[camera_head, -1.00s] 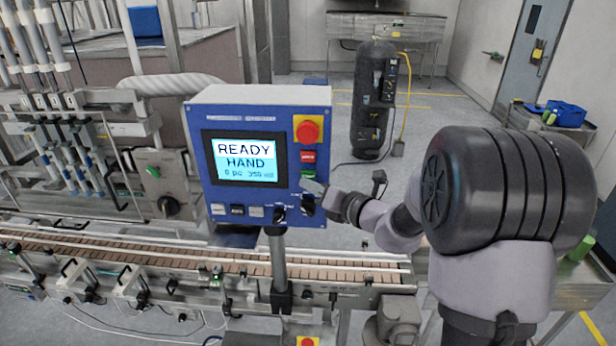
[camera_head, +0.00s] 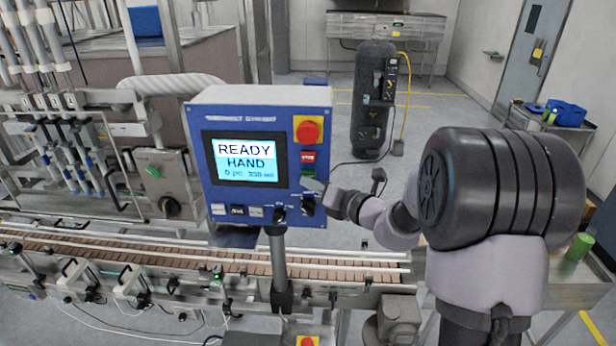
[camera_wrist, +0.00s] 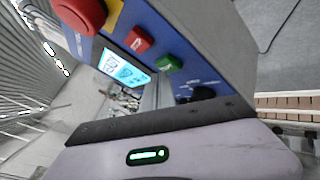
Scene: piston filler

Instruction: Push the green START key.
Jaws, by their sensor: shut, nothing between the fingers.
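The green START key (camera_head: 308,174) sits on the right side of the blue control panel (camera_head: 200,170), below the red STOP key (camera_head: 308,157). In the wrist view the green key (camera_wrist: 169,65) shows clearly, with the red key (camera_wrist: 138,40) beside it. My gripper (camera_head: 314,186) is shut and empty. In the head view its tip is just below the green key and overlaps the panel's right part. I cannot tell whether the tip touches the panel or key.
A red mushroom button (camera_head: 308,131) on a yellow plate is at the panel's upper right. Dark rotary knobs (camera_head: 280,215) are low on the panel. The screen (camera_head: 246,160) reads READY HAND. A conveyor (camera_head: 190,255) runs below and in front of the panel.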

